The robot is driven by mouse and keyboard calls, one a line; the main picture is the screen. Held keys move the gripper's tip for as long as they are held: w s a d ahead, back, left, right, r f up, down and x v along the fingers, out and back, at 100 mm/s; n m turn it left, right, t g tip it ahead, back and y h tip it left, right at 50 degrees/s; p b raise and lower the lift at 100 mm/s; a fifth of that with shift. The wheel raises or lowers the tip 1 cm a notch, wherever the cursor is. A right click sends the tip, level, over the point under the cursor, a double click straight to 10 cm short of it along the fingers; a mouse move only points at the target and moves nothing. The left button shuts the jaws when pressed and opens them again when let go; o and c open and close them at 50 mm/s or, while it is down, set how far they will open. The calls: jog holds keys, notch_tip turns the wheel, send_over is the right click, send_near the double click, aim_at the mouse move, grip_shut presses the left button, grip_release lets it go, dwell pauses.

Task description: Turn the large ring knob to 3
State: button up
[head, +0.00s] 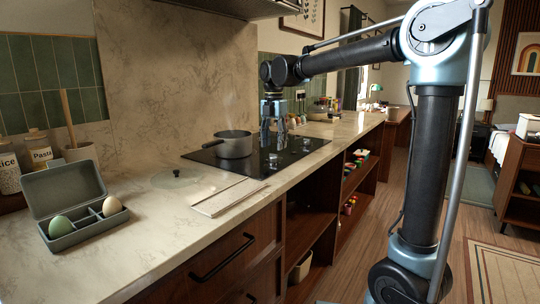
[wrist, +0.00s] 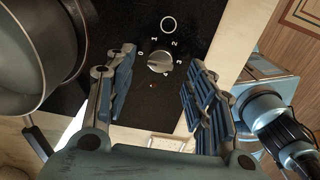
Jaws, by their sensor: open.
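A silver round knob (wrist: 160,62) sits on the black cooktop (wrist: 118,22) in the wrist view, with the marks 0 to 4 around it and a ring symbol (wrist: 168,23) beside it. The knob's pointer is too small to read surely. A small orange light (wrist: 151,86) shows near it. My gripper (wrist: 162,58) is open and empty, its fingers on either side of the knob in the picture; contact cannot be told. In the head view my gripper (head: 273,138) points down over the cooktop, above the silver knobs (head: 273,162) near its front edge.
A grey pot (head: 234,144) stands on the cooktop left of my gripper; it is close in the wrist view (wrist: 62,65). A pale board (head: 228,197), glass lid (head: 176,178) and egg box (head: 68,202) lie on the counter. A hood (head: 222,8) overhangs.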

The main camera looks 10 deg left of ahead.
aim_at(273, 157)
jog(key=shift+f, duration=2.45)
jog(key=shift+c, duration=0.6)
